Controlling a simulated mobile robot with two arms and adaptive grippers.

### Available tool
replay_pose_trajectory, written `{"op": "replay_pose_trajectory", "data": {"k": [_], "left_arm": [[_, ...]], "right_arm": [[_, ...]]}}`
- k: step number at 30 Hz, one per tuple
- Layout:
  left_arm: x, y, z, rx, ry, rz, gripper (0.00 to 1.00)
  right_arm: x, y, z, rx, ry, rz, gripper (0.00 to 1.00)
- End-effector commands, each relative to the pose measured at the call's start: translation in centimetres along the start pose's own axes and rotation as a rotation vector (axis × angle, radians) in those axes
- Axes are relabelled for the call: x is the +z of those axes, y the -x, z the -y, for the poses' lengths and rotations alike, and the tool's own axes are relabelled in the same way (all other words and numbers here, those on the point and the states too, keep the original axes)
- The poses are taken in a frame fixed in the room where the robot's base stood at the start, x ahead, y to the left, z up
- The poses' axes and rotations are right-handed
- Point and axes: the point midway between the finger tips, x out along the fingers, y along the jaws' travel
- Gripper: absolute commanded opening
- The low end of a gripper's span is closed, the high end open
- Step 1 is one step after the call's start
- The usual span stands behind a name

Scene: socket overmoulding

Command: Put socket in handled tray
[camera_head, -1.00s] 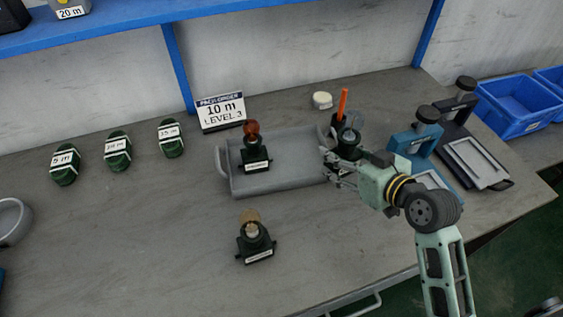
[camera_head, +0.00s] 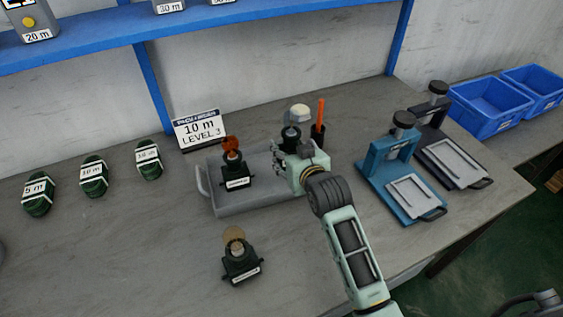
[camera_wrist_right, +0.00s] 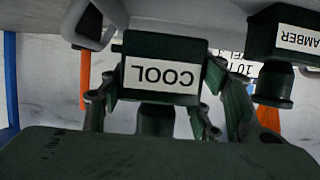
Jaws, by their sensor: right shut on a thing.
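The grey handled tray (camera_head: 262,196) lies on the bench in the head view. A dark socket with a red-orange top (camera_head: 236,178) stands in its left part; the right wrist view shows a socket labelled AMBER (camera_wrist_right: 298,38). My right gripper (camera_head: 287,152) is at the tray's right end, shut on a dark socket (camera_head: 291,134), partly hidden by the gripper. In the right wrist view this socket reads COOL (camera_wrist_right: 162,72), between the fingers. I cannot tell whether it touches the tray. Another dark socket with a tan top (camera_head: 241,262) stands in front of the tray.
A blue press (camera_head: 391,165) and a dark press (camera_head: 452,160) stand to the right. Blue bins (camera_head: 487,108) are beyond. Green labelled coils (camera_head: 93,178) stand left.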

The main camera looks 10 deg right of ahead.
Motion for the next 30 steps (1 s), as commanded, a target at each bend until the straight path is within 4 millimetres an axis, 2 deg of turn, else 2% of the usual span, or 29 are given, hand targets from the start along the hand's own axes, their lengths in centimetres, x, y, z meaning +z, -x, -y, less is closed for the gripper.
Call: {"op": "replay_pose_trajectory", "data": {"k": [3, 8, 15, 28, 29, 30], "left_arm": [[0.2, -0.1, 0.0, -0.001, 0.000, 0.003, 0.52], [0.3, -0.1, 0.1, -0.002, 0.001, 0.005, 0.52], [0.5, -0.1, 0.4, -0.005, 0.003, 0.007, 0.52], [0.5, -0.2, 0.4, -0.005, 0.003, 0.007, 0.52], [0.5, -0.2, 0.4, -0.005, 0.003, 0.007, 0.52], [0.5, -0.2, 0.4, -0.005, 0.003, 0.007, 0.52]], "right_arm": [[0.3, -1.9, 0.9, -0.001, -0.002, -0.001, 0.28], [0.7, -3.0, 1.3, -0.001, 0.000, 0.000, 0.28], [3.7, -4.2, 1.3, -0.001, 0.000, 0.002, 0.28], [4.5, -4.5, 1.3, -0.001, 0.000, -0.001, 0.28], [4.5, -4.5, 1.3, -0.001, 0.000, 0.000, 0.59], [4.5, -4.5, 1.3, -0.001, 0.000, 0.000, 0.62]]}}
